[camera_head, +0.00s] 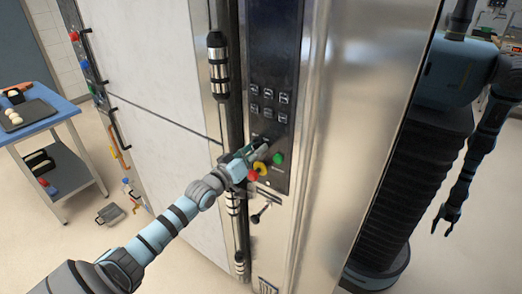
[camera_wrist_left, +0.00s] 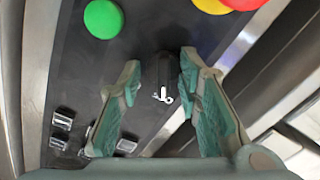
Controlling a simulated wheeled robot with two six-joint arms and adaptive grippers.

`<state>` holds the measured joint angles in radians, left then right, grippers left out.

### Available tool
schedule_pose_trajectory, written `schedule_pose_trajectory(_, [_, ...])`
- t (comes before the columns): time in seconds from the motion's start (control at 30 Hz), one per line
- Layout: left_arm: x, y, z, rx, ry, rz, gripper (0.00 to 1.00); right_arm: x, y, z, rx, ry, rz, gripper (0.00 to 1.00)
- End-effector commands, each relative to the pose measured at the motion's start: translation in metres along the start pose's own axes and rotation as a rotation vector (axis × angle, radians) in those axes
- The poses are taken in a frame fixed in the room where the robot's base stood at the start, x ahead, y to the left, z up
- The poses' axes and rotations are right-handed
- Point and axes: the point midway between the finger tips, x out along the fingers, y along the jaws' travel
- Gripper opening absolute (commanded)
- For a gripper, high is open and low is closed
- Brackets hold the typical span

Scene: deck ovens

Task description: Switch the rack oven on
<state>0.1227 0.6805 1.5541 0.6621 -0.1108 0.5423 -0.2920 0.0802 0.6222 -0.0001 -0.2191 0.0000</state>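The rack oven (camera_head: 170,70) is a tall steel unit with a dark control panel (camera_head: 268,60). My left gripper (camera_head: 256,152) is at the lower part of this panel, beside a green button (camera_head: 278,158) and a red and yellow button (camera_head: 254,174). In the left wrist view, my left gripper (camera_wrist_left: 160,72) is open, with its teal finger pads on either side of a black knob (camera_wrist_left: 163,70). A small white mark (camera_wrist_left: 162,95) shows near the knob. Gaps show between the knob and both fingers. My right gripper is not in view.
A blue-topped trolley (camera_head: 45,118) with a dark tray stands at the left. A grey container (camera_head: 110,214) lies on the floor. Several small panel buttons (camera_head: 269,103) sit above my gripper. A blue and black robot (camera_head: 425,150) shows at the right; I cannot tell whether it is a reflection.

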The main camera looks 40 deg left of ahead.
Motion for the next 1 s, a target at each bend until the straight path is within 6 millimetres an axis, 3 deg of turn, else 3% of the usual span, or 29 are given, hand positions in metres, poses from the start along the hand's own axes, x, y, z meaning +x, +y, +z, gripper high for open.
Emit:
schedule_pose_trajectory(0.17, [-0.005,-0.004,-0.0048,0.003,0.006,-0.007,0.29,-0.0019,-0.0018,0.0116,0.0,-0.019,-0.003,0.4])
schedule_pose_trajectory(0.37, [-0.0061,-0.0054,-0.0052,0.004,0.007,-0.01,0.0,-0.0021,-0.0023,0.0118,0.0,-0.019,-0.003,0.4])
schedule_pose_trajectory(0.77, [-0.0044,-0.0036,-0.0041,0.025,0.006,-0.007,0.0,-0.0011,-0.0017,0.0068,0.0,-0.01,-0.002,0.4])
schedule_pose_trajectory(1.0, [-0.0044,-0.003,-0.0037,0.13,0.006,-0.007,0.0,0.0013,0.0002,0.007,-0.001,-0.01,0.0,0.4])
